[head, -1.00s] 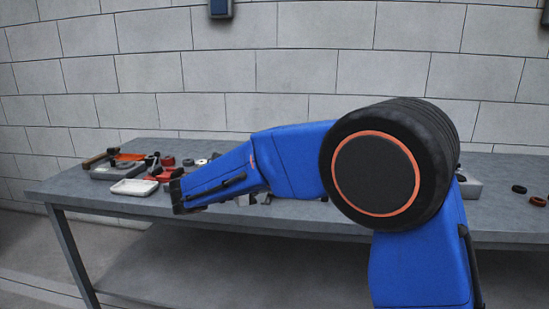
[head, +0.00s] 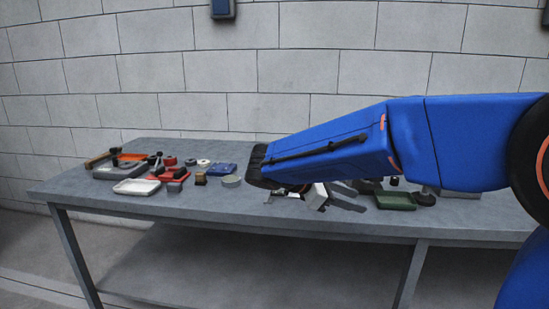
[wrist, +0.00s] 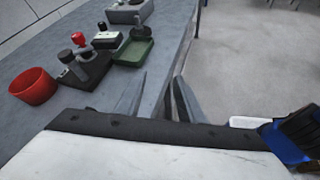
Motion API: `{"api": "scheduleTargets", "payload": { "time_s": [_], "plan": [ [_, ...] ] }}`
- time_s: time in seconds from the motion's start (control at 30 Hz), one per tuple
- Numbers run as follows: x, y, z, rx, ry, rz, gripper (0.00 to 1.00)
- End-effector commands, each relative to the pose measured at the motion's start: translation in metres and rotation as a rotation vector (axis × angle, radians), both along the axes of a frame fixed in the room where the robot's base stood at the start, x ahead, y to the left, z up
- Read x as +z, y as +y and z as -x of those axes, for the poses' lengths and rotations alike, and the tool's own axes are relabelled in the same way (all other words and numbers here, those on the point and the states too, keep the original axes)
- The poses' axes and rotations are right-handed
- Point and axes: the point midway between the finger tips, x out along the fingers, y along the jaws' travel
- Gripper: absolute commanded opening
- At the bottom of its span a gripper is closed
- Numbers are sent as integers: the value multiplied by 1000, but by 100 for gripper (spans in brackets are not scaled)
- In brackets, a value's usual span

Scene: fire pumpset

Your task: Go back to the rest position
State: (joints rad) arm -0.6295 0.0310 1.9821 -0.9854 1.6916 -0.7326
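My gripper (wrist: 159,76) shows in the wrist view with its two grey fingers apart and nothing between them. The table's front edge and the floor lie beyond the fingertips. In the head view my gripper (head: 360,198) shows below the end of my blue arm, over the front part of the table, pointing right. My arm reaches in from the right side of the picture and hides part of the table.
The grey table (head: 110,202) carries a white tray (head: 137,187), a red tray (head: 170,176), a blue part (head: 221,169) and a green tray (head: 395,201). In the wrist view a red ring-shaped cup (wrist: 33,87) stands left of my gripper. Open floor (wrist: 250,60) lies right.

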Motion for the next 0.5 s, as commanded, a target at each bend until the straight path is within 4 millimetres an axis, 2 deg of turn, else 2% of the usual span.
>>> {"api": "scheduleTargets", "payload": {
  "time_s": [0.03,0.2,0.33,0.5],
  "plan": [
    [-3,-18,12,-35,-21,-54,35],
    [-23,-59,52,-158,-100,-248,35],
    [-38,-82,85,-260,-173,-393,35],
    [-59,-100,126,-404,-282,-579,35]
  ]
}}
